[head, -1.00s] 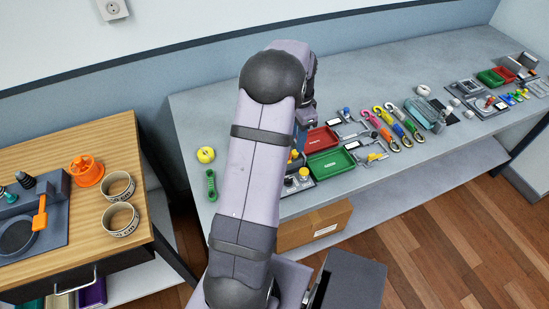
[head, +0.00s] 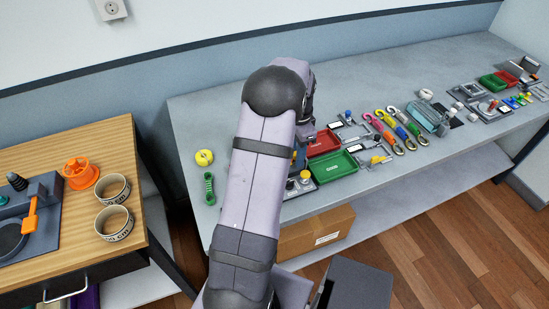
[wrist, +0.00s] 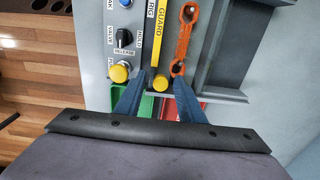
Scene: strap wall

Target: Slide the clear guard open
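In the wrist view a yellow strip printed GUARD (wrist: 159,30) runs along a grey panel, with a yellow knob (wrist: 160,83) at its near end. I cannot make out a clear sheet of the guard itself. My gripper (wrist: 158,86) has two blue fingers spread apart, one on each side of the yellow knob. The fingers look open and empty; whether either touches the knob I cannot tell. In the head view my own arm hides the gripper and most of this panel.
Left of the strip are a black valve knob (wrist: 123,37) and another yellow button (wrist: 119,73). An orange link-shaped piece (wrist: 184,40) is close on the right. Red (head: 323,142) and green (head: 332,166) trays and several coloured hooks share the grey bench (head: 225,115).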

